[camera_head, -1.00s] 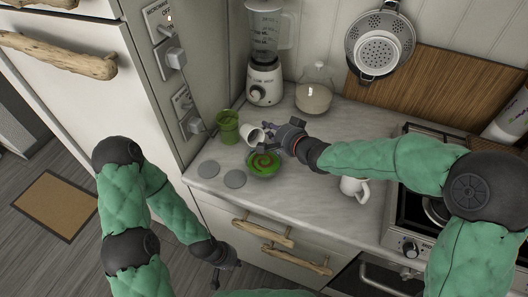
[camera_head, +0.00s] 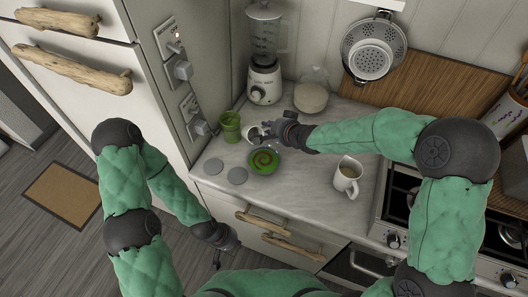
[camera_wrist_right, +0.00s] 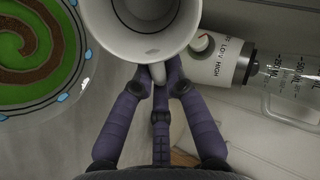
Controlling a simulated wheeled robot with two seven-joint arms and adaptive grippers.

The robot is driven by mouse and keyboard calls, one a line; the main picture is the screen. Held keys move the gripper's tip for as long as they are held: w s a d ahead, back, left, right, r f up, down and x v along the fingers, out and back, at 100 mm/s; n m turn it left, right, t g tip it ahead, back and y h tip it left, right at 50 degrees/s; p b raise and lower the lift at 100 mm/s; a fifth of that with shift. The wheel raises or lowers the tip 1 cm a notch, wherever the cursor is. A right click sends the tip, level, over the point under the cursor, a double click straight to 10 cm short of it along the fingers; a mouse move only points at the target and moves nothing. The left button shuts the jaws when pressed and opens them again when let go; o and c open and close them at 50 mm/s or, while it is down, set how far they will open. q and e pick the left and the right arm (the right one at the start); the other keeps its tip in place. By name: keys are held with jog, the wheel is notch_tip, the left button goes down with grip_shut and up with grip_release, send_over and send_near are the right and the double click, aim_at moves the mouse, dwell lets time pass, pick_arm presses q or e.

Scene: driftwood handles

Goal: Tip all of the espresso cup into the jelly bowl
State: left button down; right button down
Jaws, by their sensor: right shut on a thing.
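The white espresso cup (camera_head: 252,132) is on the counter's back side of the jelly bowl, held by my right gripper (camera_head: 270,129). In the right wrist view the fingers (camera_wrist_right: 159,78) are closed on the handle of the cup (camera_wrist_right: 125,35). Its mouth partly faces that camera; the inside looks pale with a grey bottom, and any remaining liquid is hard to tell. The jelly bowl (camera_head: 264,162) stands on the counter, with green filling and a brown swirl; it also shows in the wrist view (camera_wrist_right: 85,70). My left gripper (camera_head: 224,246) hangs low before the drawers, its fingers unclear.
A green cup (camera_head: 229,127) stands left of the espresso cup. A blender (camera_head: 264,82) and glass jar (camera_head: 311,94) stand behind. A white jug (camera_head: 347,175) stands right, near the stove (camera_head: 400,208).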

jog(key=shift+w+a+g+h+p, duration=0.1)
jog(key=shift+g+h+p, duration=0.45)
jog(key=shift+p, duration=0.95)
jog(key=shift+w+f+g+b, duration=0.15)
jog(key=shift+f+g+b, duration=0.2)
jog(key=shift+g, duration=0.1)
jog(key=shift+w+a+f+g+h+b, duration=0.2)
jog(key=shift+g+h+b, duration=0.35)
jog(key=shift+b, duration=0.3)
jog(key=shift+w+a+g+h+p, duration=0.35)
jog(key=shift+w+g+p, duration=0.2)
jog(key=shift+p, duration=0.4)
jog(key=shift+w+r+p, duration=0.1)
jog(key=shift+r+p, duration=0.1)
jog(key=shift+p, duration=0.15)
jog(key=w+a+r+g+h+p, duration=0.2)
jog(key=r+p, duration=0.5)
jog(key=p, duration=0.7)
jog(key=w+g+h, duration=0.1)
jog(key=g, duration=0.1)
jog(key=shift+w+a+m+g+p, duration=0.25)
jog(key=shift+w+m+g+p, duration=0.05)
jog(key=shift+g+p, duration=0.1)
